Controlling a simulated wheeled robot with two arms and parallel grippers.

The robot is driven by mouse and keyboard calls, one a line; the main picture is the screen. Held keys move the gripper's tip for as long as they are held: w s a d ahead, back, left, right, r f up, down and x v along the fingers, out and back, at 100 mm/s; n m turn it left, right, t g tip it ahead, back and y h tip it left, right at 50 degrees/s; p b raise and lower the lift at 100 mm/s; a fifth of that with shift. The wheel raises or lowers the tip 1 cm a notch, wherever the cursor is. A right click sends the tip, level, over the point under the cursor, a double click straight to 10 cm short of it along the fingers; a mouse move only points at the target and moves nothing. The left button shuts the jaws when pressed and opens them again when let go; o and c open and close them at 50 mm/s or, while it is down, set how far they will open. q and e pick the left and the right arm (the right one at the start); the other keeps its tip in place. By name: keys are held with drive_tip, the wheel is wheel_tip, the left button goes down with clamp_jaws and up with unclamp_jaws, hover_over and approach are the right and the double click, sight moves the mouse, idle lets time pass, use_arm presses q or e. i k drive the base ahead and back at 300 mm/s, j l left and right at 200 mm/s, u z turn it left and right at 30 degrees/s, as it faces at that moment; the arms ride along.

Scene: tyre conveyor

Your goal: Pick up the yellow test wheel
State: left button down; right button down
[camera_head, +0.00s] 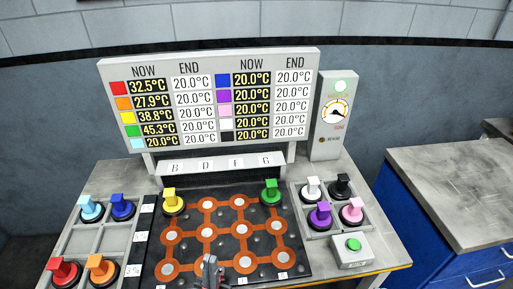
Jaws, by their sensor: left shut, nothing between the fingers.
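The yellow test wheel (173,203) has a yellow block handle on a dark round base. It sits upright at the back left corner of the black board (188,239) with orange paths and pale round nodes. My left gripper (210,262) shows at the bottom middle, over the front part of the board. It is shut and empty, and it is apart from the yellow wheel, to its right and nearer to me. My right gripper is out of view.
A green wheel (271,192) sits at the board's back right. A left tray (90,239) holds light blue, dark blue, red and orange wheels. A right tray (332,237) holds white, black, purple and pink ones. A green-button box (351,256) stands front right. A temperature display (210,62) stands behind.

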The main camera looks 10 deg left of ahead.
sight(174, 205)
drive_tip(key=l+u, duration=0.1)
drive_tip(key=u, duration=1.45)
